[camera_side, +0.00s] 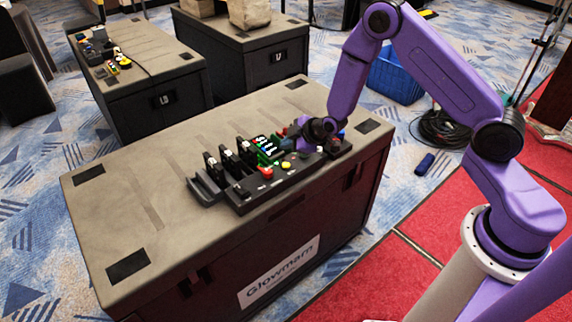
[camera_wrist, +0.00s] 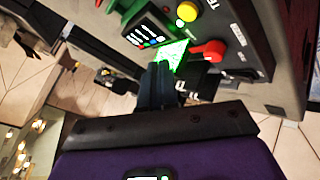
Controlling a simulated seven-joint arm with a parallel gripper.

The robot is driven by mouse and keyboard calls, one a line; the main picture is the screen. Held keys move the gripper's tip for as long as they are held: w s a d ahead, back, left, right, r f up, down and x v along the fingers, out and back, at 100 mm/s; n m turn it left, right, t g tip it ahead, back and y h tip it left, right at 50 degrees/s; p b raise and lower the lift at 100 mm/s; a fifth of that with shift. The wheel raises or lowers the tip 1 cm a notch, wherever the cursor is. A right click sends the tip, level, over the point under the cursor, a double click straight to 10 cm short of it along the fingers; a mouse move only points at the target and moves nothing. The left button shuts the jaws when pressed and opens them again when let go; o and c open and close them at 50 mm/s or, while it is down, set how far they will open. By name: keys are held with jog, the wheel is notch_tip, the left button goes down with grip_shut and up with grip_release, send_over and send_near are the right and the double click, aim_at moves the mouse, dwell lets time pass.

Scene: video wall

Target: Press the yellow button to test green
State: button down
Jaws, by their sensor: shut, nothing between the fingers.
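A yellow button (camera_side: 286,165) sits on the front strip of a black control panel (camera_side: 262,190) on top of a dark case. It also shows in the wrist view as a round yellow button (camera_wrist: 187,11) near the top edge, with a red knob (camera_wrist: 208,50) beside it. A bright green lit panel (camera_wrist: 172,54) lies just past my fingertips in that view. My gripper (camera_wrist: 160,68) is shut and empty, apart from the yellow button. In the side view my gripper (camera_side: 289,141) is over the panel, behind the yellow button; its fingertips are hard to make out.
Several black modules (camera_side: 227,160) stand upright along the panel's left part. A red control (camera_side: 265,171) sits left of the yellow button. The case's left top (camera_side: 120,200) is clear. Another case (camera_side: 135,65) with small parts and a blue crate (camera_side: 397,75) stand behind.

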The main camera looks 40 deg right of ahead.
aim_at(288, 166)
jog(key=shift+f, duration=2.45)
jog(key=shift+f, duration=0.1)
jog(key=shift+f, duration=0.3)
jog(key=shift+f, duration=0.45)
dwell(1.0)
jog(key=shift+r, duration=0.9)
jog(key=shift+r, duration=2.5)
